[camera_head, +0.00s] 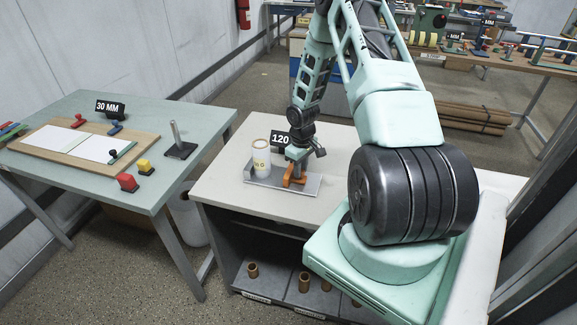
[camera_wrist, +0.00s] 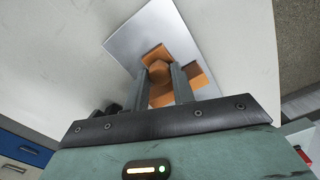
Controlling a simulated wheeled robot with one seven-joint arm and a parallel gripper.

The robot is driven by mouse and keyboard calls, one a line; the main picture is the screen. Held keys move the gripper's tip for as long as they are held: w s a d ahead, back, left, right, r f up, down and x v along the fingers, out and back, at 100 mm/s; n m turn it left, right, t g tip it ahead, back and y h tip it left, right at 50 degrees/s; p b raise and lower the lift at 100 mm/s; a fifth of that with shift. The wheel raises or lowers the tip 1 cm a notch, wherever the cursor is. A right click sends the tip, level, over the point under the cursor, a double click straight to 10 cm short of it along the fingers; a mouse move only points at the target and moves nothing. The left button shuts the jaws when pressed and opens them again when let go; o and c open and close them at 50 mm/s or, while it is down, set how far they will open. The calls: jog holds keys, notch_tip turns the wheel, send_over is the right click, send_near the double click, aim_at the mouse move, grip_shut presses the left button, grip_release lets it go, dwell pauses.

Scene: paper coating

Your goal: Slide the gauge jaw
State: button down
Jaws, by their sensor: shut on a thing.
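The orange gauge jaw (camera_head: 292,177) stands on a grey metal gauge plate (camera_head: 312,186) on the middle table. In the wrist view, the jaw (camera_wrist: 158,52) is an orange block with a round knob, on the pale plate (camera_wrist: 130,38). My gripper (camera_head: 297,156) comes down from above. In the wrist view my gripper (camera_wrist: 159,80) has its two fingers shut on the jaw's knob. A white roll with a tan rim (camera_head: 261,160) stands upright at the plate's left end, to the left of the jaw and apart from it.
A black sign reading 120 (camera_head: 281,139) stands behind the plate. The left table (camera_head: 70,105) holds a board with white sheets, coloured blocks and a sign reading 30 MM (camera_head: 110,108). Brown cores (camera_head: 304,282) stand on the shelf below. The middle table's front left is clear.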

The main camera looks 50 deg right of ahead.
aim_at(303, 171)
jog(key=shift+s+d, duration=0.15)
jog(key=shift+s, duration=0.15)
jog(key=c, duration=1.2)
grip_release()
jog(key=shift+s, duration=0.1)
jog(key=shift+o, duration=0.2)
jog(key=shift+r, duration=0.1)
jog(key=shift+r, duration=0.25)
notch_tip(303, 171, up, 17)
jog(key=b, duration=0.3)
jog(key=shift+f, duration=0.15)
